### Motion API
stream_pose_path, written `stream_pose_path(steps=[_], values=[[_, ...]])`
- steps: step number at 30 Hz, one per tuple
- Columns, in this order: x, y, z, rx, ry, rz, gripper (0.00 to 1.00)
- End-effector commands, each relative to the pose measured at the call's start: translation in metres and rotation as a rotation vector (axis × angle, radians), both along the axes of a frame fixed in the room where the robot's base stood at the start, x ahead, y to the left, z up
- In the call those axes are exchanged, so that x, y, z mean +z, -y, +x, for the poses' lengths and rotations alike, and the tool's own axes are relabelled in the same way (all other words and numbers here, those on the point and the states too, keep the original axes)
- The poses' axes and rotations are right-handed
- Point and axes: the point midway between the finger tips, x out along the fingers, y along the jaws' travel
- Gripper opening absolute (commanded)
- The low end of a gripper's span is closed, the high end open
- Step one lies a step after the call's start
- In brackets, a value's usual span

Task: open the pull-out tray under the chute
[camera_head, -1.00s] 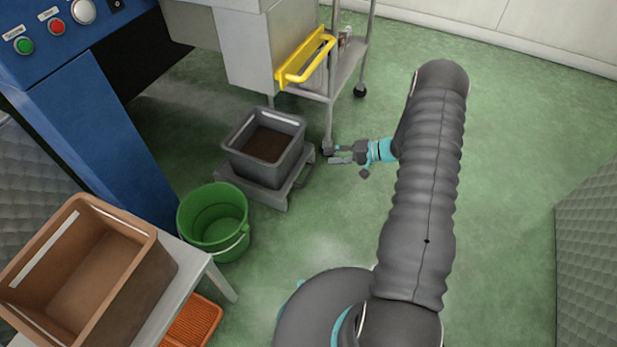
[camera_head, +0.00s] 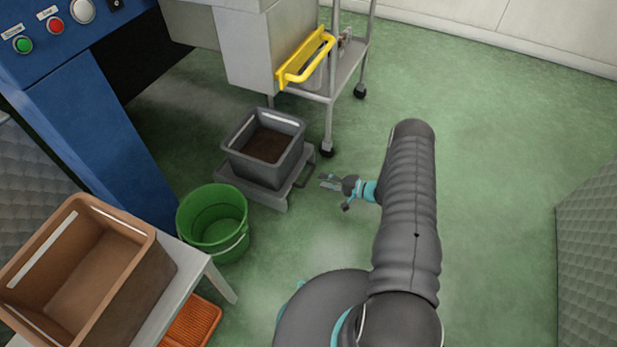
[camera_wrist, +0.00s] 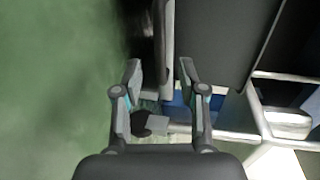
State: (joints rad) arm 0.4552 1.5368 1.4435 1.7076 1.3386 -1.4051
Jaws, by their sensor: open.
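A yellow front with a bar handle (camera_head: 310,58) sits on the end of the grey metal housing (camera_head: 250,55) at the top of the head view. It looks like the front of the pull-out tray, and it is flush against the housing. My gripper (camera_head: 326,182) is open and empty, and appears lower in the picture than the yellow handle, apart from it. In the wrist view my gripper (camera_wrist: 160,68) shows its two fingers spread with nothing held between them. The yellow handle does not show in the wrist view.
A steel trolley (camera_head: 349,80) on casters stands right beside the handle. A dark grey crate (camera_head: 252,163) on a low stand is left of my gripper. A green bucket (camera_head: 212,222) and a brown crate (camera_head: 140,285) are farther left. Green floor is clear at right.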

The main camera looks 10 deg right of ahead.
Motion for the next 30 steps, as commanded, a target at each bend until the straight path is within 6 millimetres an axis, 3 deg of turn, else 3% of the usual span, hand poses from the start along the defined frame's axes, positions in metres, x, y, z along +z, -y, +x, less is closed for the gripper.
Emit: stream_pose_path(steps=[6,12,26,30], values=[[-0.009,-0.033,0.023,0.003,0.0,0.0,0.41],[-0.014,-0.052,0.038,0.001,0.001,0.0,0.41],[-0.015,-0.06,0.044,-0.001,0.0,0.0,0.41],[-0.015,-0.06,0.044,0.0,0.0,0.0,0.06]])
